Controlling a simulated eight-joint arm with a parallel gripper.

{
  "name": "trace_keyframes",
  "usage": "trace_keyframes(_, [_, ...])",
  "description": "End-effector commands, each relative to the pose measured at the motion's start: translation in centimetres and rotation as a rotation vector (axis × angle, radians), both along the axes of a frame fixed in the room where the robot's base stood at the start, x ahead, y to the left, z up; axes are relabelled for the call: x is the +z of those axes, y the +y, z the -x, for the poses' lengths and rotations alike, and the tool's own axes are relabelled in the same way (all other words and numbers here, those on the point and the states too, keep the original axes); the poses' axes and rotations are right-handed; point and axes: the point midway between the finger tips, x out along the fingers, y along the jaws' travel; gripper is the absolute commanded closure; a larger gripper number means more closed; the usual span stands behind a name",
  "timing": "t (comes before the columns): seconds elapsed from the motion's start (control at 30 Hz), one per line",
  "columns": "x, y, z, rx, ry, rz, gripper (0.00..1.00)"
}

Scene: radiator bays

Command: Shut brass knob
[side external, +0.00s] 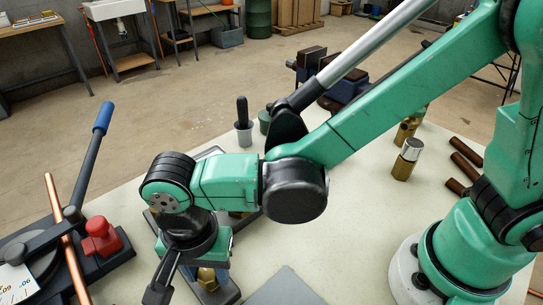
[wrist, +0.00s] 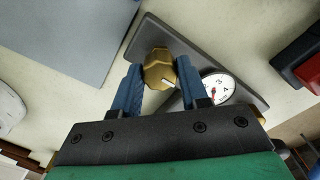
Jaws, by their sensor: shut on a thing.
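The brass knob (wrist: 158,70) is a faceted, gold-coloured valve knob with a white mark on it. It stands on a dark grey base plate (wrist: 195,45) beside a white dial with numbers (wrist: 217,88). In the wrist view my gripper (wrist: 158,80) has its two blue fingers on either side of the knob, shut on it. In the side external view part of the brass knob (side external: 207,277) shows low beneath my wrist, and my gripper (side external: 200,272) is mostly hidden by the wrist.
A bender with a blue-handled lever (side external: 103,118), a red block (side external: 101,236) and a copper pipe (side external: 68,240) stand at the left. A grey mat (side external: 283,288) lies in front. A brass canister (side external: 405,160) and dark pipes (side external: 466,160) are at the right.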

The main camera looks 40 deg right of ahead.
Motion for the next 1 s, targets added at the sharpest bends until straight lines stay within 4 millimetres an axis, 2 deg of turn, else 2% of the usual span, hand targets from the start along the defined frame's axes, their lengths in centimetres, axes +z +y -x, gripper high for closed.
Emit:
trace_keyframes(0.13, [0.0, 0.0, 0.0, -0.001, 0.0, 0.0, 1.0])
trace_keyframes(0.17, [0.0, 0.0, 0.0, -0.001, 0.0, 0.0, 0.56])
trace_keyframes(0.2, [0.0, 0.0, 0.0, 0.0, 0.0, 0.0, 0.44])
trace_keyframes(0.27, [0.0, 0.0, 0.0, 0.0, 0.0, 0.0, 0.3])
trace_keyframes(0.63, [0.4, 0.0, 0.0, 0.001, 0.0, 0.0, 0.3])
trace_keyframes(1.0, [4.9, 0.0, 0.0, 0.0, 0.0, 0.0, 0.3])
